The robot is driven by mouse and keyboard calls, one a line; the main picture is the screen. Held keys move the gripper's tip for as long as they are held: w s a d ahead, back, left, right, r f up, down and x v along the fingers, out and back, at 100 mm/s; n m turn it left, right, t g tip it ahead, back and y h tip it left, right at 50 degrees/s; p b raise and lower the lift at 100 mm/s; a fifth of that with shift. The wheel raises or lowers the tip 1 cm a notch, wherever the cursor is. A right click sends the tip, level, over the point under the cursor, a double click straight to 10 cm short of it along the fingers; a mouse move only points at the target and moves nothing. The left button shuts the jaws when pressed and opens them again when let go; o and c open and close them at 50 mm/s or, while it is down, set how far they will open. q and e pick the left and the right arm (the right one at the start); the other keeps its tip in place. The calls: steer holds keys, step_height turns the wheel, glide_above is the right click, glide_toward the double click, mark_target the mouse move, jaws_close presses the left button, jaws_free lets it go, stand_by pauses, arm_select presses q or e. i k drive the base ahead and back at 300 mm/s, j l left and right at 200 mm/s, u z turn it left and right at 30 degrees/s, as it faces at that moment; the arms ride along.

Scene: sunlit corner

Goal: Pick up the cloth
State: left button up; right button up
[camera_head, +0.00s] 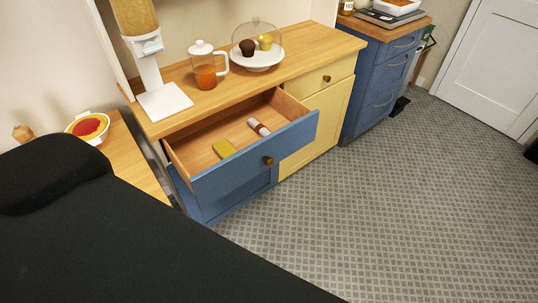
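An open blue-fronted drawer (243,165) holds two small things, either of which could be the cloth. One is a flat yellow piece (223,149) near the drawer's front left. The other is a small white roll with a brown band (259,127), lying farther right. I cannot tell for sure which is the cloth. Neither of my grippers is in view, and nothing touches the things in the drawer.
The wooden counter (300,57) above carries a dispenser (150,60), a glass jug (206,70) and a domed cake stand (258,55). A bowl (88,127) stands on a lower wooden surface at left. The patterned floor (390,200) is clear. A black shape covers the lower left.

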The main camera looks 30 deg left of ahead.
mark_target(223, 149)
steer(key=j+u, duration=0.1)
steer(key=u, duration=1.1)
steer(key=k+j, duration=0.05)
